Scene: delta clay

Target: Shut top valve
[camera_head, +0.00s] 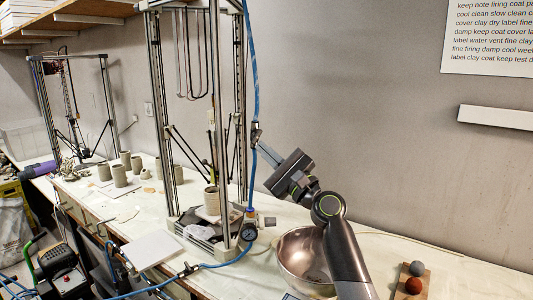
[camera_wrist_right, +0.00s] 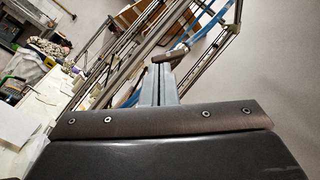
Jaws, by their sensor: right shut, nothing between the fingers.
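The top valve (camera_head: 256,134) is a small metal fitting on the blue air hose (camera_head: 253,80) that runs down beside the tall printer frame. In the right wrist view, a metal fitting with a dark lever-like part (camera_wrist_right: 171,54) sits on the blue hose just beyond the fingertips. My right gripper (camera_head: 262,148) reaches up from the lower right, its fingertips just below and right of the valve. The fingers (camera_wrist_right: 160,72) are shut together with nothing between them. I cannot tell whether the tips touch the valve. My left gripper is out of view.
A tall delta printer frame (camera_head: 157,110) stands left of the valve, with a clay pot (camera_head: 211,196) inside. A pressure gauge (camera_head: 249,232) is below. A metal bowl (camera_head: 292,256) lies under my right arm. A board (camera_head: 411,282) with two balls is at the right.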

